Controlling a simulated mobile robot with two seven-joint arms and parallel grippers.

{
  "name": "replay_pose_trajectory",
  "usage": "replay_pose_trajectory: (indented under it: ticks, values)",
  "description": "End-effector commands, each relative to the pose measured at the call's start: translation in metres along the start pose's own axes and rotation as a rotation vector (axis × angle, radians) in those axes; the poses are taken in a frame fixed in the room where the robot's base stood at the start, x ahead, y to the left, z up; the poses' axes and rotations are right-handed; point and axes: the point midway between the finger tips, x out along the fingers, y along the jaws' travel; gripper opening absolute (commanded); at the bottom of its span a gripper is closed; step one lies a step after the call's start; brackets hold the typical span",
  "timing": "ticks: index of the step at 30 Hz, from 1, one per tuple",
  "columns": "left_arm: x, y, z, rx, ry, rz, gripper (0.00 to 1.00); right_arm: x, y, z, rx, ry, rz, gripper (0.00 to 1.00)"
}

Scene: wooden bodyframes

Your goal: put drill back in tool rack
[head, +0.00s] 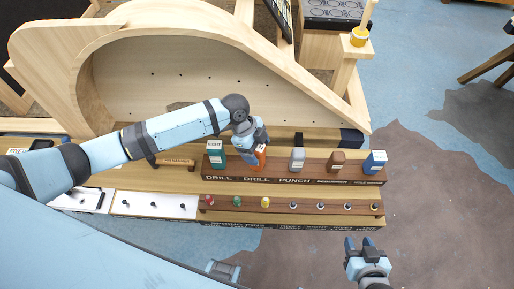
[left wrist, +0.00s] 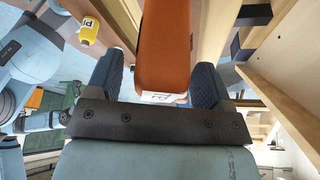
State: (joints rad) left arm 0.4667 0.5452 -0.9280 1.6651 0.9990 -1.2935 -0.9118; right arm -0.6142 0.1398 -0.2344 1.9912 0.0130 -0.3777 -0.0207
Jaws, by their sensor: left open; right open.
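The orange drill (head: 260,156) is at the second slot of the dark brown tool rack (head: 320,178), above a DRILL label. My left gripper (head: 251,148) is over it and partly covers it. In the left wrist view the orange drill body (left wrist: 165,45) lies between the two blue fingers of the left gripper (left wrist: 158,62). Those fingers are open, with gaps visible beside the drill. Whether the drill is fully seated is hidden. My right gripper (head: 359,244) is open and empty in front of the rack, at the lower right.
A green tool (head: 215,152) stands just left of the drill. A lower rack strip (head: 290,205) holds small bits. A curved wooden frame (head: 105,50) rises behind.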

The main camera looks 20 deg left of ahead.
Motion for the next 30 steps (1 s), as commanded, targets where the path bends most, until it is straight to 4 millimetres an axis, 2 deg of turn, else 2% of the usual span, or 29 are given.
replay_pose_trajectory:
  ticks: [5,12,16,21,30]
  values:
    - [-0.030,-0.001,0.001,0.001,0.000,-0.005,0.74,0.001,0.000,0.001,0.000,0.002,0.000,0.43]
    - [-0.083,-0.001,0.000,0.002,0.000,-0.004,0.74,0.003,0.000,0.004,0.000,0.003,0.000,0.43]
    - [-0.105,-0.001,0.000,0.001,0.000,-0.003,0.74,0.004,0.000,0.004,0.000,0.003,0.000,0.43]
    - [-0.119,-0.001,-0.001,0.000,0.001,0.000,0.74,0.004,0.000,0.005,0.000,0.003,0.000,0.43]
    - [-0.121,0.000,-0.001,0.000,0.001,0.000,0.74,0.004,0.000,0.005,0.000,0.003,0.000,0.43]
